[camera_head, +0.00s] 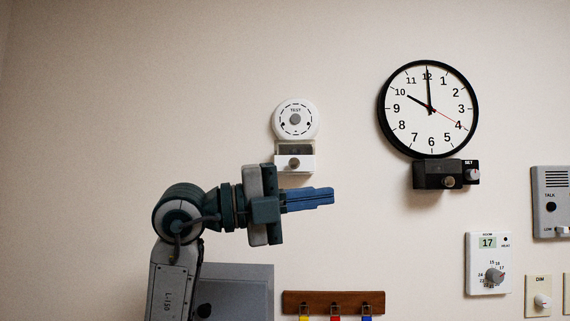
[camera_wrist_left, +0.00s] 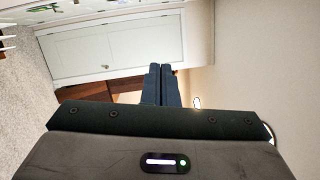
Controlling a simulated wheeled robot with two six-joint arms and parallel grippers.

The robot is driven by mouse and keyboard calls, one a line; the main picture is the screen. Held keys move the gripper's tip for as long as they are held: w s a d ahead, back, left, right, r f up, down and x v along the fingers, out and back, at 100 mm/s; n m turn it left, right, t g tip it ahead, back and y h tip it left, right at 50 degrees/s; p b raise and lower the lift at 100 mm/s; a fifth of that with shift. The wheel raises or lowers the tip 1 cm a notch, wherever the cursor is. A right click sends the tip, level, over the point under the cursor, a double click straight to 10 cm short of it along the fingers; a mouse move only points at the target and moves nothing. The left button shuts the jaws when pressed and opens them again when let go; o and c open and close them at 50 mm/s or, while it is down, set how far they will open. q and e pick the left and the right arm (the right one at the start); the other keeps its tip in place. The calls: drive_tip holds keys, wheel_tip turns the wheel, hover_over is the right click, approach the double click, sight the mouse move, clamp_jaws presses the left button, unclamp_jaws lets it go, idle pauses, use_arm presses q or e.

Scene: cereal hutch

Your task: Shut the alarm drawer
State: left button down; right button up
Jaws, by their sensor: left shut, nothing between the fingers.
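The round white alarm (camera_head: 295,119) marked TEST is on the wall in the head view. Its small white drawer (camera_head: 303,165), with a round knob, sits just below it. The drawer looks pulled out, with a grey inside showing between its front and the alarm. My left gripper (camera_head: 333,196) is below and to the right of the drawer in the picture, pointing right, its blue fingers shut with nothing between them. The shut fingers also show in the left wrist view (camera_wrist_left: 161,84). No contact with the drawer is visible. My right gripper is not in view.
A wall clock (camera_head: 429,108) with a black box (camera_head: 436,175) under it hangs to the right. A thermostat (camera_head: 488,263) and an intercom (camera_head: 551,202) are at lower right. A wooden key rack (camera_head: 333,303) is below. The wall left of the alarm is bare.

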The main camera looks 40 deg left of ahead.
use_arm(q)
drive_tip(key=s+a+r+n+t+y, duration=0.2)
drive_tip(key=a+r+n+y, duration=0.15)
drive_tip(key=a+y, duration=0.2)
drive_tip(key=s+a+r+n+t+y, duration=0.25)
drive_tip(key=a+n+y, duration=0.2)
drive_tip(key=a, duration=0.25)
drive_tip(key=p, duration=0.5)
approach(298, 162)
drive_tip(key=w+d, duration=0.3)
drive_tip(key=d, duration=0.1)
drive_tip(key=w+a+p, duration=0.1)
drive_tip(key=w+a, duration=0.1)
drive_tip(key=a, duration=0.1)
drive_tip(key=shift+w+r+n+p, duration=0.1)
drive_tip(key=shift+w+n+p, duration=0.2)
drive_tip(key=shift+w+p, duration=0.05)
drive_tip(key=shift+w+d, duration=0.1)
drive_tip(key=shift+d, duration=0.1)
drive_tip(key=shift+w+g+h, duration=0.1)
drive_tip(key=shift+g+h, duration=0.15)
drive_tip(key=shift+h, duration=0.05)
